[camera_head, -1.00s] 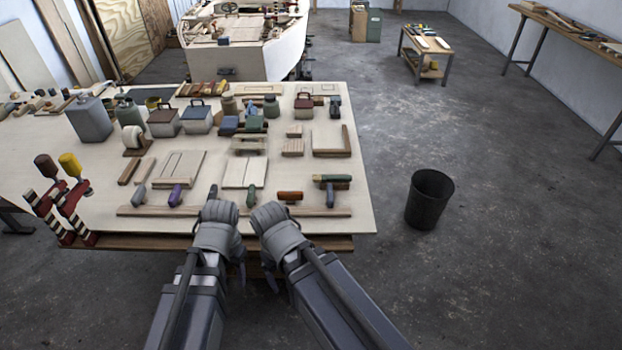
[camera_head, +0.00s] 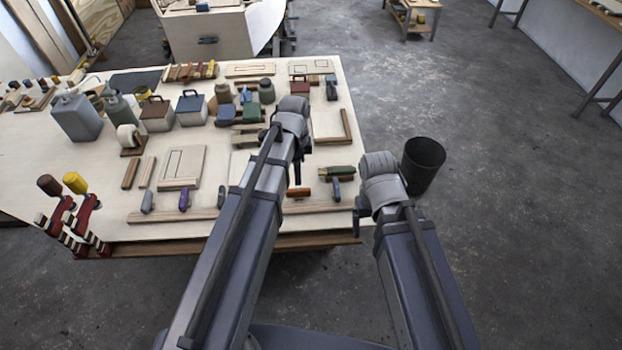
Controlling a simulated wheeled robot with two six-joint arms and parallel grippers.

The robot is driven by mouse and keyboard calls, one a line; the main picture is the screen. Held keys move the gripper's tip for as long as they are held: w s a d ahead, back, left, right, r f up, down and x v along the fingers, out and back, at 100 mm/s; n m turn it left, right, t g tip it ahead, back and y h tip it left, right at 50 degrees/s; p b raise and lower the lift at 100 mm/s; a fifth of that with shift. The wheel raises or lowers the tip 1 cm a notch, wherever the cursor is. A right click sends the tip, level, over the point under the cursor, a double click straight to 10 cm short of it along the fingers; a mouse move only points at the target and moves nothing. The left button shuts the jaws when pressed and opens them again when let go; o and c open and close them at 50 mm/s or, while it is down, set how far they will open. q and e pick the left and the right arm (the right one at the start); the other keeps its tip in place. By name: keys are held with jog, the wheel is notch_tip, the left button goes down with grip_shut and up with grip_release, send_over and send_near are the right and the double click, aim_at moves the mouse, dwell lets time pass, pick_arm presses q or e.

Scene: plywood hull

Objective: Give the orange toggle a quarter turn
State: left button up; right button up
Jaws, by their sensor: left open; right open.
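The orange toggle (camera_head: 298,192) sits near the table's front edge, by the long wooden rail (camera_head: 165,217). Its left part is hidden by my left arm. My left gripper (camera_head: 301,170) hangs over the table just behind the toggle in the picture. It looks empty, and its fingers are small and partly hidden by my wrist. I cannot tell that it touches the toggle. My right gripper (camera_head: 358,214) is open and empty at the table's front right corner, to the right of the toggle.
A purple toggle (camera_head: 184,199) and a blue-grey one (camera_head: 147,201) stand to the left along the rail. A green-topped piece (camera_head: 337,171) lies just right of my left gripper. A black bin (camera_head: 423,166) stands on the floor right of the table. Red clamps (camera_head: 88,212) hold the left front edge.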

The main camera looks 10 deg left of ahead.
aim_at(298, 189)
pick_arm(q)
jog(key=shift+s+f+b, duration=0.1)
jog(key=shift+f+b, duration=0.15)
jog(key=shift+b, duration=0.05)
notch_tip(298, 189, down, 7)
jog(key=b, duration=0.7)
jog(key=shift+f, duration=0.15)
grip_shut()
